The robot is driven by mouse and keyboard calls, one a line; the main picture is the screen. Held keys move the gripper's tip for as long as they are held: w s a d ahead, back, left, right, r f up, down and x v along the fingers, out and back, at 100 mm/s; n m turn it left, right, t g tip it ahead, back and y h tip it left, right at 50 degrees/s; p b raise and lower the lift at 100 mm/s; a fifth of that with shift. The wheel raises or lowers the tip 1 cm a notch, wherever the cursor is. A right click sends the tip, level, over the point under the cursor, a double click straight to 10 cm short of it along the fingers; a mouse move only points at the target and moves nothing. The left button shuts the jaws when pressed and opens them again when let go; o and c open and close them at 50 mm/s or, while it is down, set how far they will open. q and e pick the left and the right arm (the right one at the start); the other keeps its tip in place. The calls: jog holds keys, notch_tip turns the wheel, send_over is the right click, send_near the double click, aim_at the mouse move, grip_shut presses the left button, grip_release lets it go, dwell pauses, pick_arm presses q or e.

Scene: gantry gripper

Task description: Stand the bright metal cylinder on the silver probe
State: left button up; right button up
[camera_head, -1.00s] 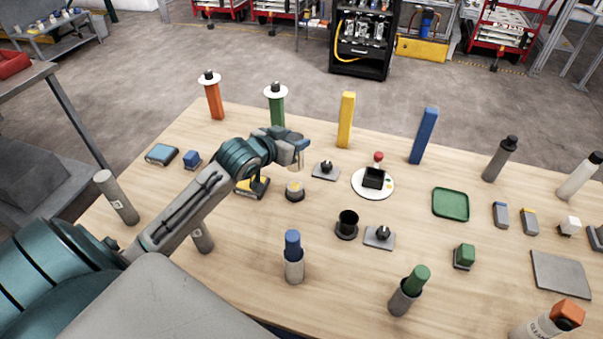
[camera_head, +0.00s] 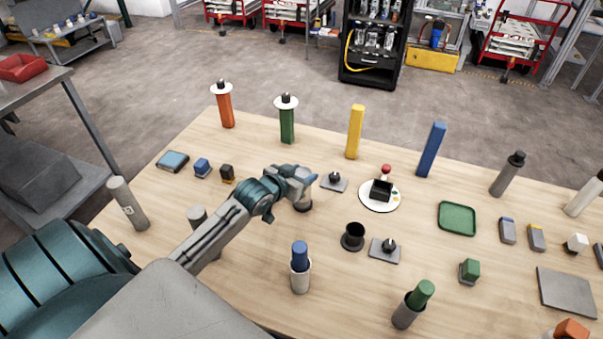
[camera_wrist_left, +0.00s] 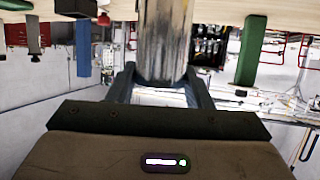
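My left gripper (camera_head: 304,182) reaches in from the left over the middle of the table. In the left wrist view its fingers (camera_wrist_left: 162,82) are closed against the sides of an upright, streaked bright metal cylinder (camera_wrist_left: 164,40). In the head view, the gripper hides most of the cylinder. A small round grey piece (camera_head: 303,205) shows directly under the gripper; whether the cylinder touches it cannot be told. Two silver plates with dark knobs stand nearby, one right of the gripper (camera_head: 334,182), one nearer (camera_head: 386,251). Which piece is the silver probe is unclear. My right gripper is out of view.
Behind stand a green post with a white disc (camera_head: 287,122), a yellow post (camera_head: 355,132) and a blue post (camera_head: 431,150). A black cup (camera_head: 353,237) and a blue-topped cylinder (camera_head: 300,268) stand nearer. A white disc with a black box (camera_head: 380,194) is to the right.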

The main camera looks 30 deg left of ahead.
pick_arm(q)
jog(key=o, duration=0.4)
jog(key=shift+c, duration=0.2)
jog(key=shift+o, duration=0.2)
jog(key=shift+r, duration=0.15)
jog(key=v, duration=1.2)
jog(key=shift+b, duration=0.4)
